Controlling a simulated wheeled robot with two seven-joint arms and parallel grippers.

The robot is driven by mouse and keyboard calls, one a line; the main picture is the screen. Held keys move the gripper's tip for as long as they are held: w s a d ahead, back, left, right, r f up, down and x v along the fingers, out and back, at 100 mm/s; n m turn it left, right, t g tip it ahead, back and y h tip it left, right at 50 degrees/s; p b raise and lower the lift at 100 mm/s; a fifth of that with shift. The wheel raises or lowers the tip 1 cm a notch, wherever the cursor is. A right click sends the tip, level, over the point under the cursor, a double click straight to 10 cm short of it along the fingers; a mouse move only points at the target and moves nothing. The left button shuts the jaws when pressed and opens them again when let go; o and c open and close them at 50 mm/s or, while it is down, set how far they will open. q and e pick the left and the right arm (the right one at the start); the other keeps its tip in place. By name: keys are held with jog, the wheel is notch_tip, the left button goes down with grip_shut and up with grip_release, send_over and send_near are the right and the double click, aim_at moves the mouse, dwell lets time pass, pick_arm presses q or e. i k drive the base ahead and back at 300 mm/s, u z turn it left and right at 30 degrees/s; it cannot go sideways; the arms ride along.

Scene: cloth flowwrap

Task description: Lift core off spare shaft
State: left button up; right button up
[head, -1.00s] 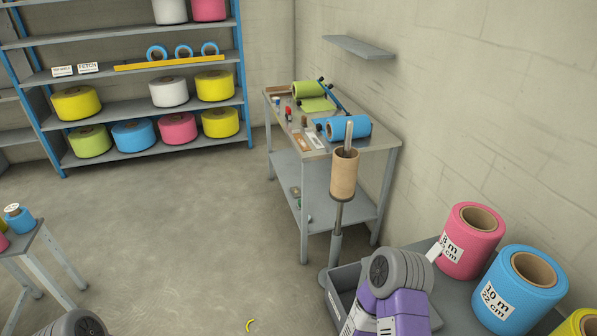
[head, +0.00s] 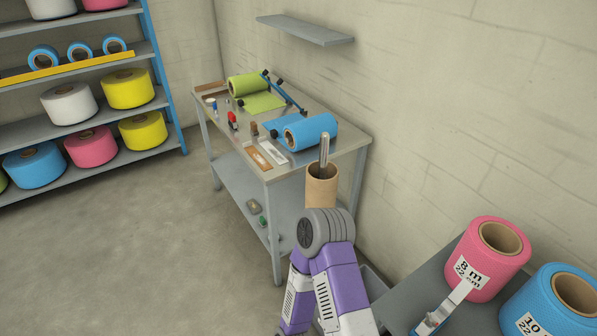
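The core, a brown cardboard tube (head: 321,188), is upright around the spare shaft (head: 324,150). The shaft's grey metal tip sticks out above the core's open top. The core's lower end and the stand below it are hidden behind my purple and grey arm, which rises from the bottom of the head view. No gripper fingers show on the core's visible part. Neither my left nor my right gripper can be seen.
Behind the core is a workbench (head: 343,153) with a blue roll (head: 314,130) and a green roll (head: 247,84). At right, a grey surface (head: 412,292) carries a pink roll (head: 485,262) and a blue roll (head: 555,305). Shelving is at left; the floor between is clear.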

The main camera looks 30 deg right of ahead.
aim_at(319, 193)
jog(key=i, duration=2.7)
jog(key=z, duration=2.45)
